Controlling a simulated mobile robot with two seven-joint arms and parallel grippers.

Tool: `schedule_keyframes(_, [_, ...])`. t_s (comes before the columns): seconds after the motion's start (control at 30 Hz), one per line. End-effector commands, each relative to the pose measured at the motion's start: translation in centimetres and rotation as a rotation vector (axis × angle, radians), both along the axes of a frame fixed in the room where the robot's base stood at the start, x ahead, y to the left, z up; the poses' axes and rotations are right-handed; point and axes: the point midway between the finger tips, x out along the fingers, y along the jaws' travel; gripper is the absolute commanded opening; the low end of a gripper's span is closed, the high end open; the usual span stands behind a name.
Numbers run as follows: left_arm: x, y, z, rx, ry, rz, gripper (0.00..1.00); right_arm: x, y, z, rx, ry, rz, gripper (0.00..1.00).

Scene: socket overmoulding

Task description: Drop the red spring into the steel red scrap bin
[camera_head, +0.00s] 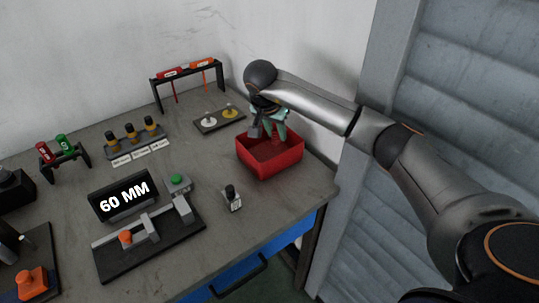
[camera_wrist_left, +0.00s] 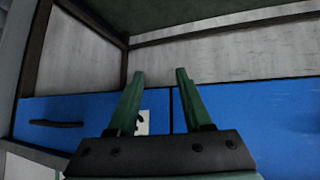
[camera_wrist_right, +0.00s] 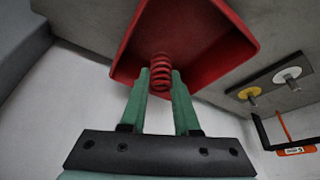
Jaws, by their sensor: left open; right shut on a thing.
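The red spring (camera_wrist_right: 160,73) is held between the green fingertips of my right gripper (camera_wrist_right: 159,84) in the right wrist view. The red scrap bin (camera_head: 270,170) stands near the right back edge of the bench, and its red wall also shows in the right wrist view (camera_wrist_right: 232,40). In the head view my right gripper (camera_head: 268,131) is over the bin opening, and the spring cannot be made out there. My left gripper (camera_wrist_left: 160,80) is open and empty, facing the blue drawer fronts below the bench; it is not in the head view.
A tray with white and yellow pieces (camera_head: 220,121) lies left of the bin. A small dark-topped block (camera_head: 231,199) stands in front of it. A fixture with a 60 MM display (camera_head: 124,200), a rack of red and orange tools (camera_head: 187,71) and a holder with several posts (camera_head: 135,141) stand further left.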

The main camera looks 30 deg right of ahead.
Motion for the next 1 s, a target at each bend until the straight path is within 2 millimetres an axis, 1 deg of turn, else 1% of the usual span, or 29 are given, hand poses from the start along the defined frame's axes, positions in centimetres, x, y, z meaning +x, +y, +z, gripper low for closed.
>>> schedule_keyframes(0.13, [0.5, -0.3, 0.7, -0.006, -0.016, -0.003, 0.50, 0.0, 0.0, 0.1, 0.000, 0.000, 0.000, 0.00])
schedule_keyframes(0.17, [0.5, -0.3, 0.8, -0.007, -0.017, -0.003, 0.50, 0.0, 0.0, 0.1, 0.000, 0.000, 0.000, 0.32])
schedule_keyframes(0.4, [0.6, -0.2, 0.8, -0.005, -0.018, -0.002, 0.50, 0.0, 0.0, 0.1, 0.000, -0.001, 0.000, 0.59])
schedule_keyframes(0.47, [0.6, -0.1, 0.7, -0.004, -0.018, -0.002, 0.50, 0.0, 0.0, 0.1, 0.000, -0.001, 0.000, 0.65])
schedule_keyframes(0.77, [0.5, 0.2, 0.4, 0.002, -0.013, 0.002, 0.50, 0.0, 0.1, 0.4, 0.001, -0.002, 0.001, 0.65])
schedule_keyframes(0.87, [0.5, 0.2, 0.4, 0.003, -0.012, 0.002, 0.50, -0.1, 0.4, 1.4, 0.000, -0.006, 0.001, 0.65])
schedule_keyframes(1.0, [0.5, 0.3, 0.4, 0.003, -0.012, 0.002, 0.50, -0.7, 1.3, 4.0, 0.000, -0.007, 0.001, 0.65])
